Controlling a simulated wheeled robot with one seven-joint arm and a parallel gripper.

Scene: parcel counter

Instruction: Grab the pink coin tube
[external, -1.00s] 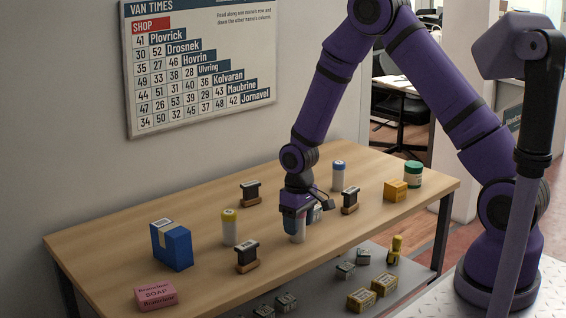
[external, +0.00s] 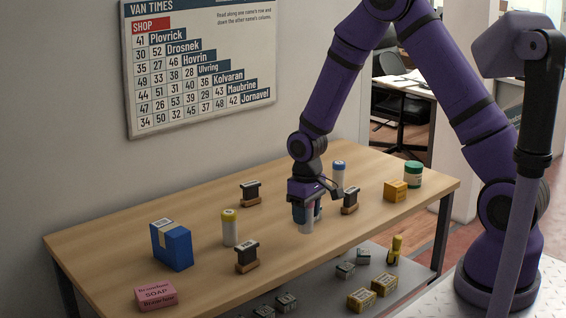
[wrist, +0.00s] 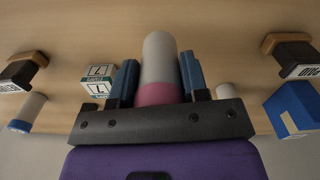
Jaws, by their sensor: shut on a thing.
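The pink coin tube is a pale cylinder with a pink cap (wrist: 158,94); its pale body stands out in front of my jaws in the wrist view. My gripper (external: 305,212) points down over the middle of the counter and is shut on the tube, one blue-grey finger on each side. In the external view only the pale lower part of the tube (external: 306,227) shows below the fingers, and the pink cap is hidden. The tube looks upright and seems a little above the wooden counter (external: 200,290).
A small labelled box (wrist: 98,80) is close beside the gripper. A blue-capped tube (external: 338,173) and a black stamp (external: 350,200) stand behind right. A yellow-capped tube (external: 229,230), another stamp (external: 246,256) and a blue box (external: 172,246) stand left.

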